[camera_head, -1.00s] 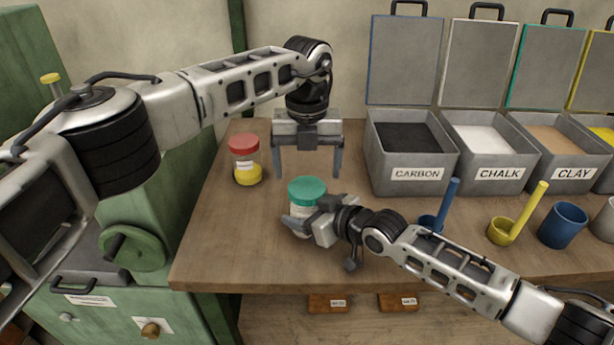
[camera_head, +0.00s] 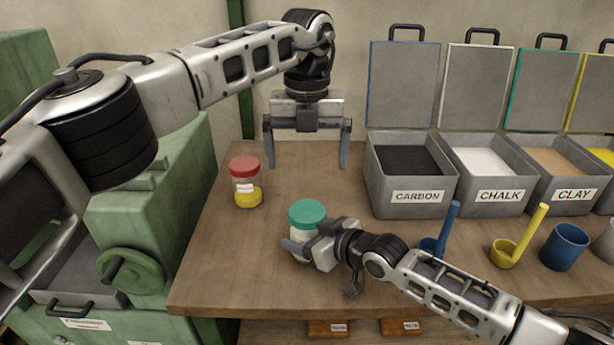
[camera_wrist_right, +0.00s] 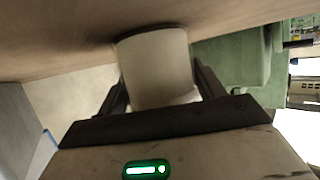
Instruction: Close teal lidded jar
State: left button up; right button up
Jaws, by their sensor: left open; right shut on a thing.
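The teal lidded jar (camera_head: 306,216) stands upright on the wooden bench, its teal lid seated on top of the pale body. My right gripper (camera_head: 298,250) is shut on the jar's body from the right side. In the right wrist view the pale jar body (camera_wrist_right: 157,66) sits between the two dark fingers (camera_wrist_right: 160,95). My left gripper (camera_head: 307,160) is open and empty, pointing down above and behind the jar, clear of the lid. Whether the lid is fully tightened cannot be told.
A red-lidded jar with yellow contents (camera_head: 246,183) stands to the left. Open grey bins stand at the back right, the carbon bin (camera_head: 410,197) nearest.

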pick_arm(q)
notch_tip(320, 180, up, 5)
jog(key=shift+r, duration=0.1)
dwell(0.3)
pick_arm(e)
jog(key=o, duration=2)
jog(key=shift+c, duration=0.2)
pick_arm(q)
jog(key=shift+r+p, duration=0.2)
jog(key=shift+p, duration=0.1)
pick_arm(e)
jog(key=v, duration=1.6)
